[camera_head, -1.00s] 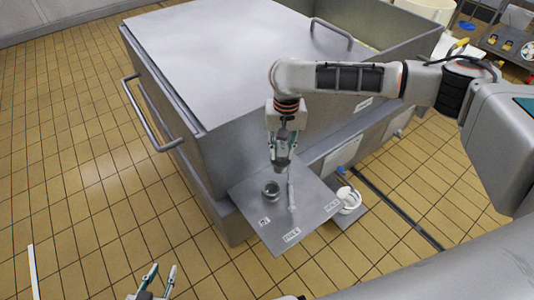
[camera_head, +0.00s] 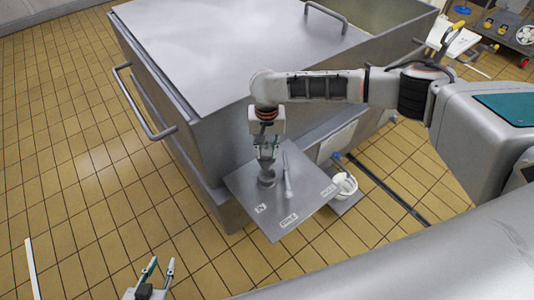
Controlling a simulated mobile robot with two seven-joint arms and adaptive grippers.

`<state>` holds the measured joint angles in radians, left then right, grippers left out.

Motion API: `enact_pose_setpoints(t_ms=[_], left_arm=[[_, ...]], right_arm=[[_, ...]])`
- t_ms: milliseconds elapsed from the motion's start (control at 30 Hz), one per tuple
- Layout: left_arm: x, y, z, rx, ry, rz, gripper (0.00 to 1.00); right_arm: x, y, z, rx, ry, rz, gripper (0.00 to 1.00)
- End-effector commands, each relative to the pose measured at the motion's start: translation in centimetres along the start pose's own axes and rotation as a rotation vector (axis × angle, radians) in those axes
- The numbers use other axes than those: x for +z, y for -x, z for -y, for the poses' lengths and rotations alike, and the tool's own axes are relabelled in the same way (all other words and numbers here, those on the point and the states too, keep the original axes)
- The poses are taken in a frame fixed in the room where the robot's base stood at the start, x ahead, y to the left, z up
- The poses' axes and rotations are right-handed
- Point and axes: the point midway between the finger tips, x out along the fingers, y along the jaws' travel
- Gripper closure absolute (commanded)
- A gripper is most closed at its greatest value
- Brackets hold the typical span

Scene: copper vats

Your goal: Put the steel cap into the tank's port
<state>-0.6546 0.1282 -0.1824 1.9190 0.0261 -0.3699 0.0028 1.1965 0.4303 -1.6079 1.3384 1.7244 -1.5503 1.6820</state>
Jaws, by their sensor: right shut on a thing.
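My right gripper (camera_head: 267,153) points down over the steel plate (camera_head: 292,215) at the tank's corner. It is shut on a small grey piece, apparently the steel cap (camera_head: 267,168), mostly hidden by the fingers. Directly below is a short round steel collar (camera_head: 267,182) on the plate, which looks like the port. The cap overlaps the collar's top in this view; I cannot tell whether it is inside or just above. My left gripper (camera_head: 161,265) is open and empty at the bottom, over the floor.
The large steel tank (camera_head: 215,50) stands behind the plate. A slender grey rod-like thing (camera_head: 287,180) is just right of the collar. Labels mark the plate's front edge. A white round thing (camera_head: 343,186) sits lower at the right.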

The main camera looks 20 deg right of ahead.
Motion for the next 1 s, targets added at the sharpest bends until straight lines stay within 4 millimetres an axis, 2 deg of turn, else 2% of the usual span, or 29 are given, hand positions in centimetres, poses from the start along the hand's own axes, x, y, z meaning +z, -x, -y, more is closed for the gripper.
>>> enact_pose_setpoints(t_ms=[100, 567, 1000], left_arm=[[1.1, -1.0, -0.3, 0.005, -0.005, -0.007, 0.72], [2.8, -2.8, -2.3, 0.031, 0.003, -0.027, 0.72], [2.4, -2.8, -2.1, 0.029, 0.002, -0.035, 0.72]], right_arm=[[-0.1, -0.7, 0.0, -0.002, -0.001, -0.003, 1.00], [0.3, -2.3, -0.2, 0.003, 0.001, 0.008, 1.00], [0.3, -2.1, -0.1, 0.003, 0.000, 0.009, 1.00]])
